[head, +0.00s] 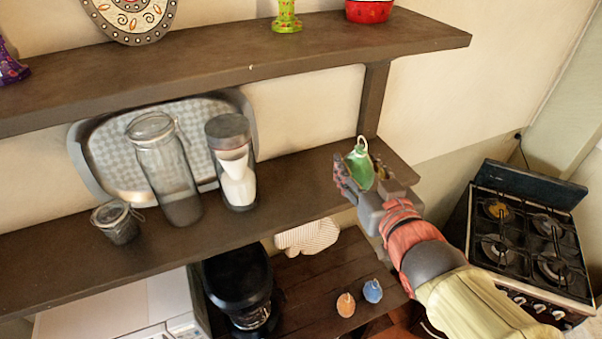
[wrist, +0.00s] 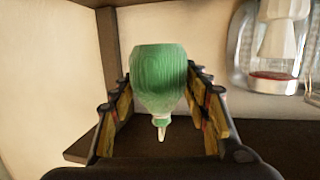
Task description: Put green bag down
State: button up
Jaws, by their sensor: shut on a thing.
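The green bag (head: 360,168) is in my gripper (head: 363,186) at the right end of the lower wall shelf (head: 320,176). In the wrist view the green bag (wrist: 160,80) sits between the two fingers of my gripper (wrist: 162,92), its narrow pale tip pointing toward my palm. The fingers are shut on it. The dark shelf board (wrist: 260,140) shows behind and below the bag. I cannot tell whether the bag touches the board.
A glass jar (head: 164,170), a dark-lidded jar (head: 232,165), a small jar (head: 117,222) and a grey tray (head: 105,150) stand left on the shelf. An upright support (head: 373,98) is behind my gripper. Below are a table (head: 315,285) and stove (head: 525,235). The shelf's middle is clear.

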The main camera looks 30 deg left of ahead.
jog(key=w+a+f+p, duration=0.1)
jog(key=w+a+f, duration=0.1)
jog(key=w+f, duration=0.1)
jog(key=w+a+f+p, duration=0.1)
jog(key=w+f, duration=0.2)
jog(key=w, duration=0.2)
jog(key=w+a+f+p, duration=0.1)
jog(key=w+a+f, duration=0.1)
jog(key=w, duration=0.1)
jog(key=shift+w+a+f, duration=0.35)
jog(key=shift+w+f, duration=0.05)
jog(key=shift+w+a+f, duration=0.1)
jog(key=shift+w+f, duration=0.2)
jog(key=shift+f, duration=0.2)
notch_tip(320, 180, down, 3)
jog(key=shift+w+a+f+p, duration=0.1)
jog(key=shift+p, duration=0.45)
jog(key=o, duration=0.8)
jog(key=shift+f+b, duration=0.15)
jog(key=shift+b, duration=0.15)
jog(key=o, duration=0.5)
